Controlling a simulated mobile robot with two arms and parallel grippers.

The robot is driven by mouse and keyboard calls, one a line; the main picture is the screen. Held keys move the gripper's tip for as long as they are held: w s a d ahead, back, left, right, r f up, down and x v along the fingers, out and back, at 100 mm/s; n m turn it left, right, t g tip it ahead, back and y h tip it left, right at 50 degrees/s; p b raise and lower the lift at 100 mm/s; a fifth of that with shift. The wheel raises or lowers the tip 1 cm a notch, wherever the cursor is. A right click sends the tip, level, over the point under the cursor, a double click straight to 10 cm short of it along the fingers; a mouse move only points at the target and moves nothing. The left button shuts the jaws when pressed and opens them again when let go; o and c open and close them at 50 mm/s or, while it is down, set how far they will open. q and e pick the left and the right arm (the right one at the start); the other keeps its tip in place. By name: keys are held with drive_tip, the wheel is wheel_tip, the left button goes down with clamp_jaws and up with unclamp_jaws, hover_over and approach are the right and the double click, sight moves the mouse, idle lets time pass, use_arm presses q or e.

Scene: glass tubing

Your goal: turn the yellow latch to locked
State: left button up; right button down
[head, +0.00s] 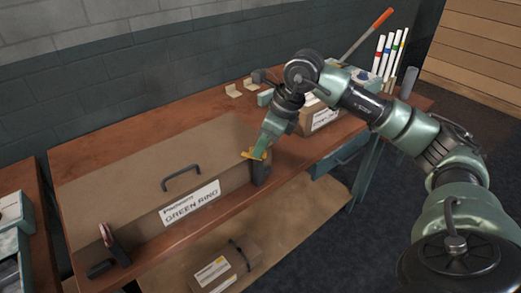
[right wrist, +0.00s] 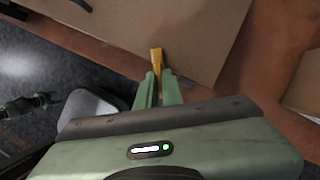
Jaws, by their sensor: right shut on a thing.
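The yellow latch (head: 254,154) sits at the right end of the long brown case labelled "GREEN RING" (head: 155,170), by a dark upright block (head: 262,172). My right gripper (head: 262,152) reaches down to it from above and is shut on it. In the right wrist view the latch (right wrist: 156,58) stands out between the two green fingertips (right wrist: 158,78). The fingers hide part of the latch. My left gripper is not in view.
A brown carton (head: 318,118) and several white tubes with coloured bands (head: 388,52) stand at the bench's far right. Another carton (head: 226,268) lies below the bench.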

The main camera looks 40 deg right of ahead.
drive_tip(key=m+h+b, duration=0.1)
drive_tip(key=m, duration=0.3)
drive_tip(key=shift+a+r+t, duration=0.1)
drive_tip(key=shift+t, duration=0.3)
drive_tip(key=shift+r+m+h+b, duration=0.1)
drive_tip(key=shift+m+h+b, duration=0.25)
drive_tip(key=shift+m+h, duration=0.65)
drive_tip(key=shift+m, duration=0.5)
drive_tip(key=c, duration=1.6)
unclamp_jaws()
drive_tip(key=shift+o, duration=0.2)
drive_tip(key=shift+y, duration=0.3)
drive_tip(key=v, duration=0.7)
drive_tip(key=shift+s+r, duration=0.25)
drive_tip(key=shift+r, duration=0.05)
